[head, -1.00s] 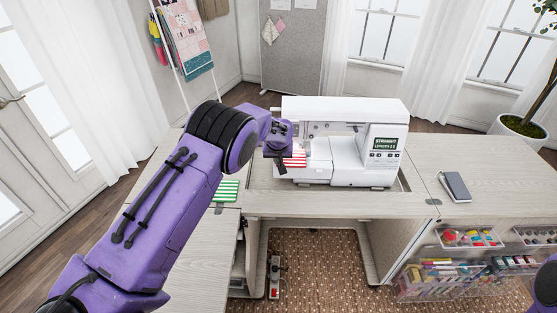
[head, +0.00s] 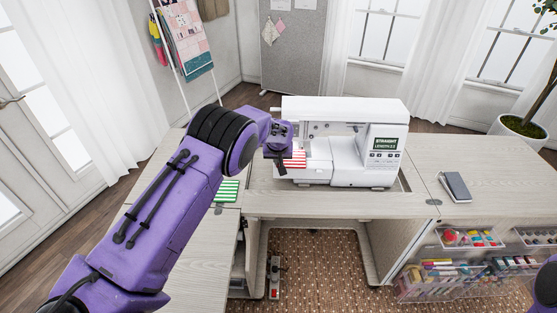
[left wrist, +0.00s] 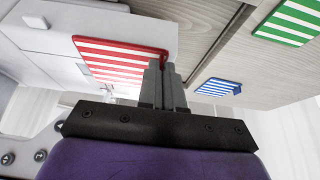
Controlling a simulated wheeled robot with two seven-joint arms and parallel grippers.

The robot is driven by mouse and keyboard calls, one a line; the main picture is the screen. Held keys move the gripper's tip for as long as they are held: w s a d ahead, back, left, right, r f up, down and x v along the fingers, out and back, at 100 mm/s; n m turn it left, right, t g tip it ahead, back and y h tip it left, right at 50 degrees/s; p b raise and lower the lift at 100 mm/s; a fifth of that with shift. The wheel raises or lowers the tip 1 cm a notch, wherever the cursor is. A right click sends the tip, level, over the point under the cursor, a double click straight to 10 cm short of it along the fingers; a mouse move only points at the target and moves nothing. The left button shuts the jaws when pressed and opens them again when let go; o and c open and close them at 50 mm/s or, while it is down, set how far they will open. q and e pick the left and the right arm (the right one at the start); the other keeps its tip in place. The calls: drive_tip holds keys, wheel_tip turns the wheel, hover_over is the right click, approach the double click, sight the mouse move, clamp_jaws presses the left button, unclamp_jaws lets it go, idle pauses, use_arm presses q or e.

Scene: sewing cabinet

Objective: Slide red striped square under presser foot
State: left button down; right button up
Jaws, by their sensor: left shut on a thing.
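The red striped square (head: 296,160) lies at the left end of the white sewing machine (head: 345,130), at its bed. It also shows in the left wrist view (left wrist: 115,58), flat against the white machine surface. My left gripper (head: 282,168) is shut on the square's edge; its fingers (left wrist: 163,75) meet at one corner in the left wrist view. The presser foot is hidden behind my gripper in the head view and I cannot make it out in the left wrist view. My right gripper is out of view.
A green striped square (head: 228,190) lies on the cabinet top left of the machine. A blue striped square (left wrist: 218,87) shows in the left wrist view. A dark notebook (head: 455,186) lies on the right leaf. The top between machine and notebook is clear.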

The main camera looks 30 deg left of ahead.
use_arm(q)
drive_tip(key=shift+w+a+f+b, duration=0.15)
drive_tip(key=shift+w+a+b, duration=0.15)
drive_tip(key=shift+w+b, duration=0.4)
drive_tip(key=shift+w+a, duration=0.15)
drive_tip(key=shift+w, duration=0.05)
drive_tip(key=shift+w+a+b, duration=0.35)
drive_tip(key=shift+w+b, duration=0.4)
drive_tip(key=shift+b, duration=0.25)
idle(0.4)
drive_tip(key=c, duration=1.2)
unclamp_jaws()
